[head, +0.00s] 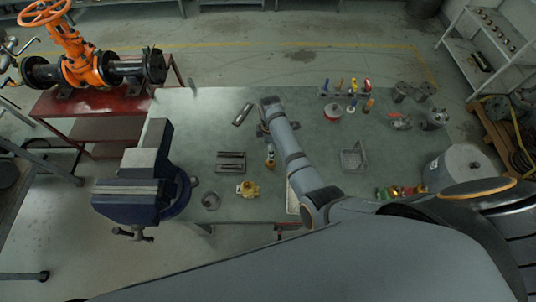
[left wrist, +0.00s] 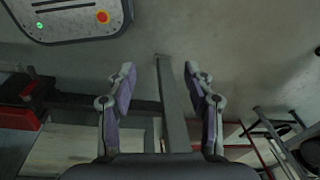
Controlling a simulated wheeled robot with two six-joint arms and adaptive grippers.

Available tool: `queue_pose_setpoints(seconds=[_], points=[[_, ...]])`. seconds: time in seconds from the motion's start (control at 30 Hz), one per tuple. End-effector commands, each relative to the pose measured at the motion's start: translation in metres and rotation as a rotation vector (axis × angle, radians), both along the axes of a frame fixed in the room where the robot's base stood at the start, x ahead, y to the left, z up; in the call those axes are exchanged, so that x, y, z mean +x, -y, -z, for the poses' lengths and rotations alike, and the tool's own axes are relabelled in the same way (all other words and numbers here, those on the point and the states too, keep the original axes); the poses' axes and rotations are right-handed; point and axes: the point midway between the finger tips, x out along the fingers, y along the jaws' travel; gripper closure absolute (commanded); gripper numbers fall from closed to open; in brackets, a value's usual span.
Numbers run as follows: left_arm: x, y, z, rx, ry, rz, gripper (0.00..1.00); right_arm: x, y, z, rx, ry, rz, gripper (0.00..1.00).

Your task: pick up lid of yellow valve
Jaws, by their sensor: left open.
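A small yellow valve (head: 248,189) sits on the grey-green workbench (head: 205,110) near its front edge. A small brass-coloured piece (head: 270,158) stands upright behind it to the right, close beside my right arm; I cannot tell whether it is the valve's lid. My right arm reaches over the bench from the lower right, and its gripper end (head: 263,129) is beyond the brass piece, too small to read. My left gripper is outside the head view. In the left wrist view it (left wrist: 160,78) is open and empty above the floor, with no valve visible.
A blue vise (head: 135,185) stands at the bench's left end. A grey block (head: 231,161) and a ring (head: 211,201) lie near the valve. Screwdrivers (head: 352,90), a grey tray (head: 353,157) and a metal pot (head: 455,168) are to the right. An orange valve (head: 85,65) stands on a red table.

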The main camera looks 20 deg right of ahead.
Motion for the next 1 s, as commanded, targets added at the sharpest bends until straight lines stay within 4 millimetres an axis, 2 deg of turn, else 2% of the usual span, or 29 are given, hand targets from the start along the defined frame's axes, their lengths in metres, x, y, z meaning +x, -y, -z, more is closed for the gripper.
queue_pose_setpoints(seconds=[0.13, 0.3, 0.43, 0.57, 0.7, 0.77, 0.9, 1.0], points=[[-0.004, 0.0, 0.001, 0.0, -0.006, 0.0, 0.47, -0.002, 0.001, 0.018, -0.001, -0.003, 0.001, 0.36], [-0.021, 0.001, 0.007, 0.0, -0.031, -0.001, 0.47, -0.001, 0.001, 0.048, 0.0, -0.001, 0.004, 0.36], [-0.027, 0.002, 0.008, -0.002, -0.04, -0.002, 0.47, -0.001, 0.001, 0.054, 0.001, 0.001, 0.005, 0.36], [-0.018, 0.003, 0.011, -0.003, -0.027, -0.002, 0.47, -0.001, 0.001, 0.057, 0.001, 0.002, 0.005, 0.36], [0.002, 0.003, 0.027, -0.003, 0.004, 0.0, 0.47, -0.001, 0.001, 0.072, 0.001, 0.001, 0.006, 0.36], [0.005, 0.003, 0.039, -0.003, 0.009, -0.001, 0.47, 0.0, 0.001, 0.082, 0.001, 0.002, 0.006, 0.36], [-0.001, 0.003, 0.067, -0.003, 0.0, -0.001, 0.47, 0.0, 0.002, 0.104, 0.001, 0.001, 0.006, 0.36], [-0.009, 0.002, 0.076, -0.003, -0.011, -0.002, 0.47, 0.0, 0.002, 0.11, 0.001, 0.002, 0.006, 0.36]])
